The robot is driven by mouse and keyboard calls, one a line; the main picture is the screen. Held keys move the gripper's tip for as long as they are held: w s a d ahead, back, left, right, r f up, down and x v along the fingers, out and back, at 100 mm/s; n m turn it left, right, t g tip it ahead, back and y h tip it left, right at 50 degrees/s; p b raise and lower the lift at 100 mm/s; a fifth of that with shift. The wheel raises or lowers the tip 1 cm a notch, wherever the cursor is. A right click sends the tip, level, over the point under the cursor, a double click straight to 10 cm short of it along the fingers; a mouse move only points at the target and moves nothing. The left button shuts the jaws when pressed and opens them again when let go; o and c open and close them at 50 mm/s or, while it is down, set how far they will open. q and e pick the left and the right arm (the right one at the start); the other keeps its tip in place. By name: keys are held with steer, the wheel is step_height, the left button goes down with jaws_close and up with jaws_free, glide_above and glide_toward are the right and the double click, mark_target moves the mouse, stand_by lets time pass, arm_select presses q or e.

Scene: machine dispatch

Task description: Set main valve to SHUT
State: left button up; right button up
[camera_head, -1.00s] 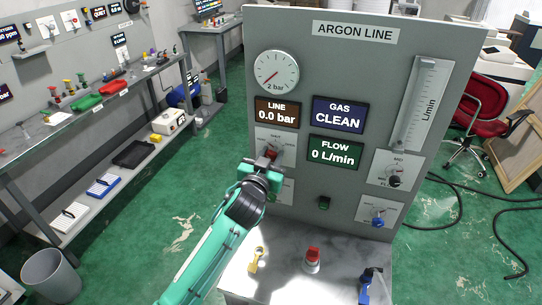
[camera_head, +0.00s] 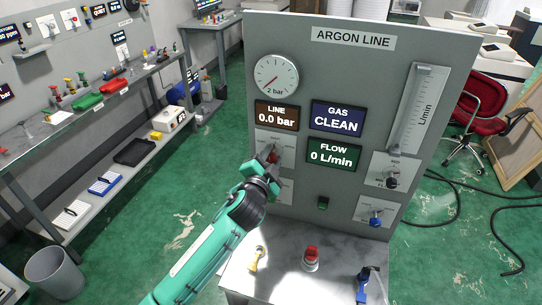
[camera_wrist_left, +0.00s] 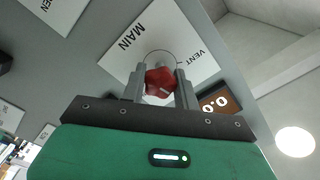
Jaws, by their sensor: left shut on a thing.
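The main valve is a red knob (camera_wrist_left: 160,82) on a white plate (camera_wrist_left: 190,35) lettered MAIN, with VENT at one side, in the left wrist view. My left gripper (camera_wrist_left: 160,88) has one finger on each side of the knob and is shut on it. In the head view my left gripper (camera_head: 269,160) is at the plate (camera_head: 268,135) at the left of the ARGON LINE panel (camera_head: 395,75), and the knob (camera_head: 273,156) is partly hidden by it. The knob's pointer position cannot be read. My right gripper is not in view.
Displays read LINE 0.0 bar (camera_head: 277,115), GAS CLEAN (camera_head: 337,116) and FLOW 0 L/min (camera_head: 333,154). The gauge (camera_head: 276,80) is above. Two other knobs (camera_head: 392,181) (camera_head: 376,218) are at the right. A red-topped button (camera_head: 311,257) stands on the ledge below.

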arm_select(q)
steer(key=shift+m, duration=0.9)
steer(key=o, duration=1)
steer(key=shift+c, duration=0.2)
steer(key=shift+s+a+f, duration=0.15)
steer(key=shift+s, duration=0.35)
steer(key=b+v, duration=0.4)
steer(key=v, duration=0.8)
steer(key=shift+s, duration=0.35)
steer(key=shift+a, duration=0.1)
